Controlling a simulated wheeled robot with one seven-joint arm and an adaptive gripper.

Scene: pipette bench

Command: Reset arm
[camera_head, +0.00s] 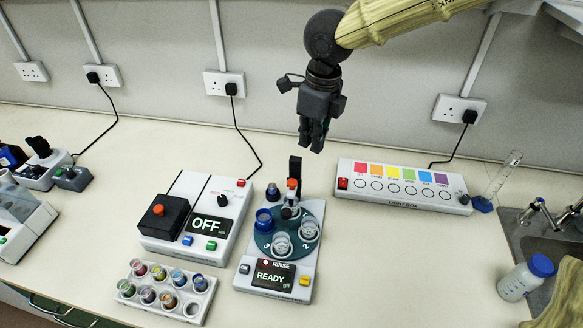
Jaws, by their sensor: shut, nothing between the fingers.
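My gripper (312,138) hangs from my arm in the upper middle of the head view, pointing down. Its fingers are closed together with nothing between them. It is above the back of the bench, over the rinse device (262,297), and appears apart from it. The rinse device shows READY on its display and carries a round teal turntable with clear cups and a blue cup on it.
A device reading OFF (176,247) with a red button stands left of the rinse device. A vial rack (127,296) is in front. A light box (400,202) lies right, near a cylinder (500,178), a blue-capped bottle (520,282) and a sink (530,238). Bench right of the rinse device is clear.

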